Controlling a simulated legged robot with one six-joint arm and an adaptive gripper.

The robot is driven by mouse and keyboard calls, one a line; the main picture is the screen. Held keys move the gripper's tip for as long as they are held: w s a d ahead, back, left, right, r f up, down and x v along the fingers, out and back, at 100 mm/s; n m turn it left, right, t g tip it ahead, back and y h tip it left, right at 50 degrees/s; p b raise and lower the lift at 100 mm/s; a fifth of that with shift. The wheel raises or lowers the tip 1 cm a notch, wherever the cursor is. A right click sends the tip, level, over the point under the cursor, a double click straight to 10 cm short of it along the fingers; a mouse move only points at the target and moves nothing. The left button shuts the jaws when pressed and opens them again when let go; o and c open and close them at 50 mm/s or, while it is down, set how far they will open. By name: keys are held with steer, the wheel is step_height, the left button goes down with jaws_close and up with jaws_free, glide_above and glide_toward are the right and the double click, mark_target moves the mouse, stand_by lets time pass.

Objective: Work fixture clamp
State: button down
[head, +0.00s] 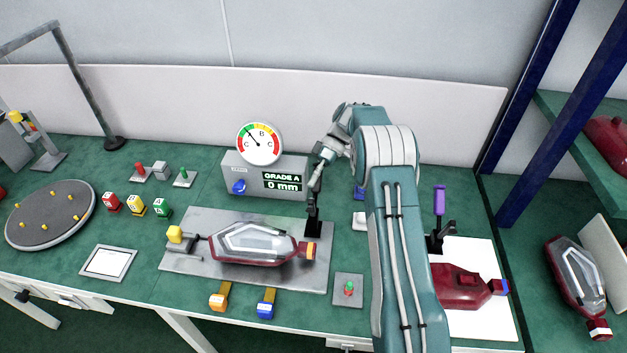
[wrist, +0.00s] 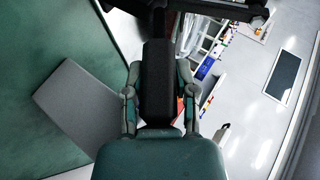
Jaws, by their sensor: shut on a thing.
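The black fixture clamp (head: 313,222) stands at the back right of the grey fixture plate (head: 200,221), beside a red and clear tail lamp (head: 258,243) lying on the plate. My gripper (head: 317,181) is above the clamp at its upper end. In the wrist view my gripper (wrist: 160,100) has its fingers on both sides of a dark upright bar (wrist: 158,75), which seems to be the clamp's handle. The contact is small and partly hidden in the head view. Whether the clamp presses on the lamp cannot be told.
A gauge box (head: 265,172) reading "GRADE A 0 mm" stands behind the plate.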

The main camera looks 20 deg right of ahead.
steer(key=shift+w+d+f+g, duration=0.1)
steer(key=shift+w+f+g, duration=0.2)
steer(key=shift+f+g, duration=0.1)
steer(key=shift+y, duration=0.3)
steer(key=shift+c, duration=2)
jaws_free()
